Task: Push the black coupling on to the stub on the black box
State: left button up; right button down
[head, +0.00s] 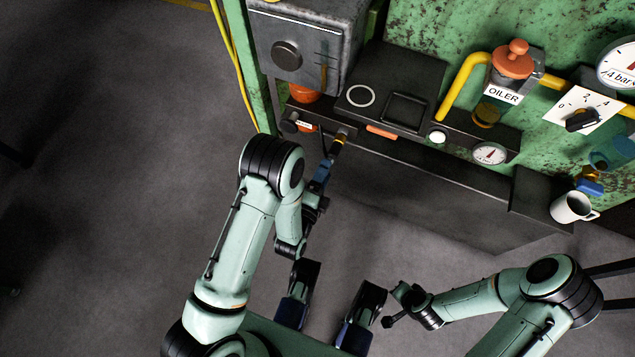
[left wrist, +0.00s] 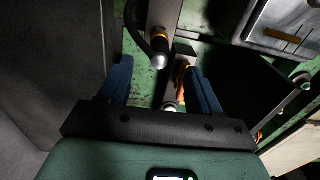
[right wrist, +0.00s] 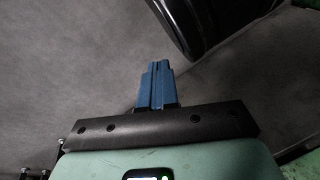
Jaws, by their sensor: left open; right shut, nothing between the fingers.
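My left gripper (head: 322,174) is open below the front of a black box (head: 400,85). In the left wrist view, its blue fingers (left wrist: 158,64) stand apart. A dark cylindrical fitting with a yellow band (left wrist: 159,47), seemingly the black coupling, shows beyond and between the fingertips; no grip on it is visible. In the head view a yellow-banded piece (head: 338,142) shows just past the left fingertips. I cannot tell the stub apart from nearby fittings. My right gripper (right wrist: 158,66) is shut and empty over the floor, low in the right wrist view.
A grey metal cabinet (head: 308,40) stands above left of the black box. An oiler (head: 512,60), a dial gauge (head: 490,153) and a selector switch (head: 583,120) are to the right. A white mug (head: 572,207) stands at far right. The floor on the left is clear.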

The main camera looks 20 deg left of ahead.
pick_arm(q)
jog(key=s+b, duration=0.3)
jog(key=s, duration=0.1)
jog(key=shift+b, duration=0.35)
pick_arm(e)
jog(key=s+f+g, duration=0.2)
jog(key=s+f, duration=0.3)
jog(key=s, duration=0.1)
jog(key=shift+s+d+f+m+g, duration=0.15)
jog(key=shift+s+d+m+g, duration=0.2)
jog(key=shift+d, duration=0.1)
pick_arm(q)
jog(key=shift+a, duration=0.1)
